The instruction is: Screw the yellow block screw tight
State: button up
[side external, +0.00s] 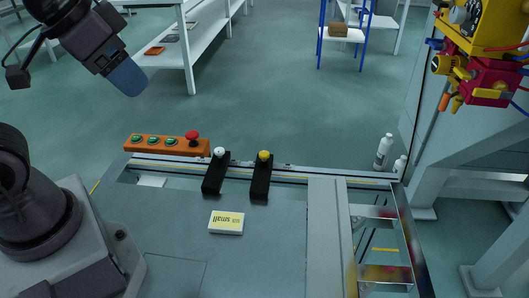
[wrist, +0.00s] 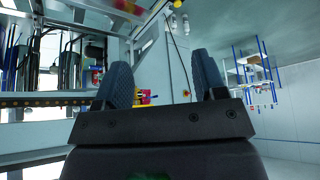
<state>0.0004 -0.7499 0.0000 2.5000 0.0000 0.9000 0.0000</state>
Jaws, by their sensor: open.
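The yellow block screw (side external: 264,156) is a yellow knob on top of a black block (side external: 261,178) at the back of the work table. A like black block (side external: 216,174) with a white knob (side external: 219,152) stands just left of it. My gripper (side external: 128,78) is high at the upper left, well away from both blocks. In the wrist view my gripper (wrist: 165,82) shows two blue fingers spread apart with nothing between them. The wrist camera faces the room, and neither block can be made out there.
An orange button box (side external: 166,144) with green buttons and a red knob lies along the table's back left edge. A small white and yellow box (side external: 226,222) lies on the table (side external: 265,260) in front of the blocks. Red and yellow equipment (side external: 485,60) hangs at the upper right. White bottles (side external: 383,152) stand beyond the right side.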

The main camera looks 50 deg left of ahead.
jog(key=shift+w+d+f, duration=0.1)
jog(key=shift+f, duration=0.15)
jog(key=shift+c, duration=0.6)
jog(key=n+g, duration=0.6)
jog(key=n, duration=2.1)
send_near(265, 153)
notch_tip(265, 153, down, 9)
jog(key=shift+r, duration=0.1)
jog(key=shift+c, duration=0.4)
jog(key=c, duration=0.8)
jog(key=shift+c, duration=0.2)
